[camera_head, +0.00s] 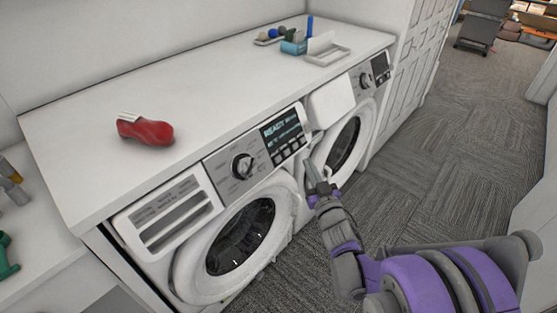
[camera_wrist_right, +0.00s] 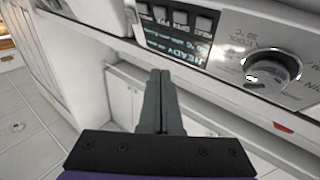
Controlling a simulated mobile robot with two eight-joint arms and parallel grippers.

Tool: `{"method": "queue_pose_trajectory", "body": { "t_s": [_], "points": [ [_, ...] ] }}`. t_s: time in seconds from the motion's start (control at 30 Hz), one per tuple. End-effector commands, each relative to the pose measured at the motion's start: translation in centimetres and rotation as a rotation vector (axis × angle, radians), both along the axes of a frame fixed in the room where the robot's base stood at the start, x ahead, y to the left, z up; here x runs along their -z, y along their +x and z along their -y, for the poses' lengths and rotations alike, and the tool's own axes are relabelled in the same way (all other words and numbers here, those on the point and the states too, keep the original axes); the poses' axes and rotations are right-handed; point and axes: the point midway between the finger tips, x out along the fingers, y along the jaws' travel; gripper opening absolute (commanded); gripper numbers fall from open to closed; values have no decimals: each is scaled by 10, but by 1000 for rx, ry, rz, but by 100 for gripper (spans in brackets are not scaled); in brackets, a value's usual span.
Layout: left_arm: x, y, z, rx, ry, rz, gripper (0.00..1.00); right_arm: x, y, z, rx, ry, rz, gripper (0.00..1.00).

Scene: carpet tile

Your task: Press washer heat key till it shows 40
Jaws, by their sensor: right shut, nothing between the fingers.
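The near washer (camera_head: 190,265) has a control panel with a round knob (camera_head: 242,166) and a dark display (camera_head: 282,130). The display reads READY; its smaller second line is too small to read surely. A row of dark keys (camera_head: 288,152) sits below the display. In the right wrist view the panel appears upside down, with the display (camera_wrist_right: 172,42), keys (camera_wrist_right: 175,17) and knob (camera_wrist_right: 272,70). My right gripper (camera_head: 317,178) is shut and empty, in front of the panel's right end. Its fingers (camera_wrist_right: 160,78) appear apart from the keys. My left gripper is out of view.
A second machine (camera_head: 348,135) stands to the right, with its detergent drawer front (camera_head: 331,103) beside the panel. A red object (camera_head: 146,130) lies on the white counter (camera_head: 200,90).

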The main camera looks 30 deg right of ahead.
Motion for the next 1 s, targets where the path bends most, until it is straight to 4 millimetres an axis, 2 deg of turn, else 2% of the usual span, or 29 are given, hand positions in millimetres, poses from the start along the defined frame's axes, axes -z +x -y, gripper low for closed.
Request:
{"method": "queue_pose_trajectory", "body": {
  "t_s": [0.17,0.7,1.0],
  "points": [
    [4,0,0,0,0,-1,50,5,7,-4,-1,1,0,0],
    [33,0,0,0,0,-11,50,37,64,-27,-1,1,-1,0],
    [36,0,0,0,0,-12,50,40,73,-30,0,1,-1,0]
  ]
}}
